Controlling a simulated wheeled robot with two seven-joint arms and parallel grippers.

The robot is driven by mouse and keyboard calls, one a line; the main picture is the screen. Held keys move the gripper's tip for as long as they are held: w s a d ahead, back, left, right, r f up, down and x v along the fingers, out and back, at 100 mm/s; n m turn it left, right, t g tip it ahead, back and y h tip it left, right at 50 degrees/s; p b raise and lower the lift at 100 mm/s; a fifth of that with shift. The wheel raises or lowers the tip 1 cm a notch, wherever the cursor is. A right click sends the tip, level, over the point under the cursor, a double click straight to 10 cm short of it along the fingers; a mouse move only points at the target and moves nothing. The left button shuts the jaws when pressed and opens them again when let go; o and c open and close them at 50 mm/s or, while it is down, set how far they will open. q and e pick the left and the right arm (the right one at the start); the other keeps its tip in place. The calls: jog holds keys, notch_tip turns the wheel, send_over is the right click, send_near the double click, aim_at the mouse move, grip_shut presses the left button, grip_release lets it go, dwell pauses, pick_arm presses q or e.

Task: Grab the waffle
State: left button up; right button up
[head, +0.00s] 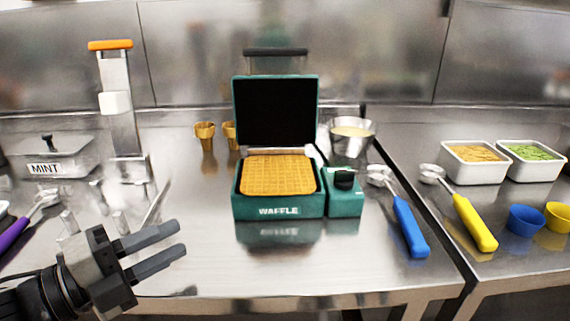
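A square golden waffle (278,175) lies flat in the open green waffle maker (250,208) at the middle of the counter in the head view. The maker's dark lid (276,112) stands upright behind the waffle. My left gripper (182,239) is at the lower left, in front and to the left of the waffle maker. Its two grey fingers point right with a gap between them, and nothing is held. It is well apart from the waffle. My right gripper is not in view.
Two brown cones (206,133) stand behind the maker's left side, and a metal bowl (351,138) behind its right. A blue-handled scoop (409,226) and a yellow-handled scoop (473,222) lie to the right. The counter in front of the maker is clear.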

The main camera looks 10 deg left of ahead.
aim_at(262, 194)
pick_arm(q)
jog(key=shift+w+d, duration=0.25)
jog(key=shift+w, duration=0.15)
jog(key=shift+w+d+b, duration=0.45)
jog(key=shift+d+b, duration=0.05)
jog(key=shift+b, duration=0.05)
jog(key=shift+w+d+r, duration=0.1)
jog(key=shift+w+d, duration=0.3)
jog(key=shift+w, duration=0.2)
jog(key=shift+b+x, duration=0.4)
jog(key=shift+x, duration=3.05)
jog(key=x, duration=0.1)
jog(key=p+x, duration=0.1)
jog(key=x, duration=0.2)
jog(key=shift+w+r, duration=0.2)
jog(key=shift+r, duration=0.05)
jog(key=shift+w+d+p, duration=0.3)
jog(key=shift+f, duration=0.1)
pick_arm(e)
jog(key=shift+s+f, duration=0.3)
